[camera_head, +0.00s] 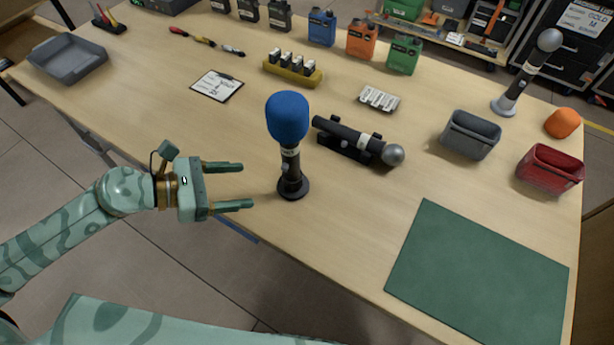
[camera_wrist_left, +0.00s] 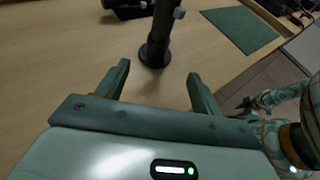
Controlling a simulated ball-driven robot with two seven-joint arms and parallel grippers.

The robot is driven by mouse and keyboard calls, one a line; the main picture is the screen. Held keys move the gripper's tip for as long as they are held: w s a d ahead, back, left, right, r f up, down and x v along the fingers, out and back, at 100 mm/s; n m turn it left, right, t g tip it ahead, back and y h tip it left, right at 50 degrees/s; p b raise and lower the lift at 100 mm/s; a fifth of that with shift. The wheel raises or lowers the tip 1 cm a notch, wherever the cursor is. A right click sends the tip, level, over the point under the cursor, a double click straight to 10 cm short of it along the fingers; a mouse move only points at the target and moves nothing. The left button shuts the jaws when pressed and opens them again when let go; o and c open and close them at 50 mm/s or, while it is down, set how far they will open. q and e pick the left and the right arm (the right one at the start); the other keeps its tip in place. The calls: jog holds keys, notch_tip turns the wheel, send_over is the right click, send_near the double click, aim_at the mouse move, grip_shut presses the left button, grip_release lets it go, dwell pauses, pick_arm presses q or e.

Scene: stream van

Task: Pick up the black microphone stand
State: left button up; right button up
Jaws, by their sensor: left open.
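The black microphone stand (camera_head: 293,186) stands upright on the near side of the table, with a round base. A microphone with a blue foam cover (camera_head: 288,116) sits upright in it. My left gripper (camera_head: 247,187) is open and empty, just left of the stand, its fingers pointing towards it. In the left wrist view the stand's base (camera_wrist_left: 154,56) lies beyond and between the open fingertips (camera_wrist_left: 160,78), apart from them; its top is cut off. Part of my right arm shows at the right of that view, with its jaws (camera_wrist_left: 246,104) too small to read.
A microphone with a silver head (camera_head: 394,155) lies in a black cradle (camera_head: 345,148) just right of the stand. Grey (camera_head: 471,136) and red bins (camera_head: 550,170) stand further right. A green mat (camera_head: 480,270) lies at the front right.

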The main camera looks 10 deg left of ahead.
pick_arm(q)
send_near(300, 179)
jog(key=x, duration=0.4)
jog(key=shift+w+d+f, duration=0.15)
jog(key=shift+w+f, duration=0.05)
jog(key=shift+f, duration=0.25)
jog(key=b+x, duration=0.1)
jog(key=x, duration=0.4)
jog(key=shift+w+d+f+b, duration=0.1)
jog(key=shift+w+f+b, duration=0.05)
jog(key=shift+w+b, duration=0.2)
jog(key=shift+s, duration=0.1)
jog(key=c, duration=1.2)
pick_arm(e)
jog(key=shift+s+a+f, duration=0.5)
jog(key=shift+a+f, duration=0.1)
jog(key=shift+f, duration=0.15)
